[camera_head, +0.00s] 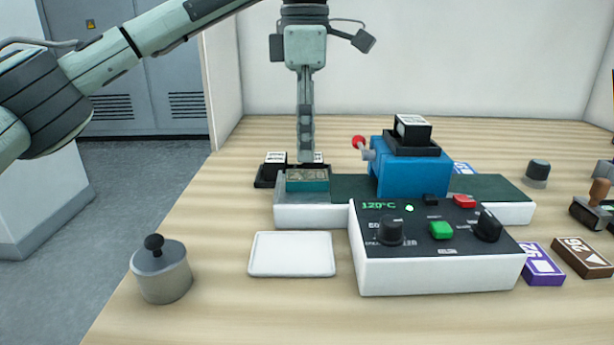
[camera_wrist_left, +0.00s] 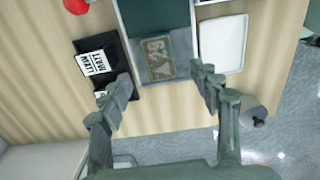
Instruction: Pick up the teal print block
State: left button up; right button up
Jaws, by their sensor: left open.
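The teal print block (camera_head: 308,184) sits at the left end of the white-framed conveyor with its dark green belt (camera_head: 345,187). Its top shows a brownish raised pattern. In the left wrist view the print block (camera_wrist_left: 160,58) lies between and beyond my open fingers. My left gripper (camera_head: 306,155) points down right over the block, fingers open and empty; it also shows in the left wrist view (camera_wrist_left: 163,82). In the head view its fingers overlap in line, and I cannot tell the exact gap above the block. My right gripper is not in view.
A black tray (camera_head: 264,181) with black-and-white blocks stands close behind the print block. A blue press (camera_head: 400,172) with a red-knobbed lever straddles the belt. A white control box (camera_head: 440,275), an empty white tray (camera_head: 291,254) and a grey lidded pot (camera_head: 162,275) stand in front.

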aim_at(307, 175)
pick_arm(q)
notch_tip(307, 175, down, 5)
jog(key=shift+d+f, duration=0.1)
jog(key=shift+f, duration=0.05)
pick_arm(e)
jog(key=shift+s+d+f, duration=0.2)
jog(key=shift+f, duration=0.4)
pick_arm(q)
jog(key=shift+c, duration=0.3)
jog(key=c, duration=1.1)
jog(key=shift+c, duration=0.2)
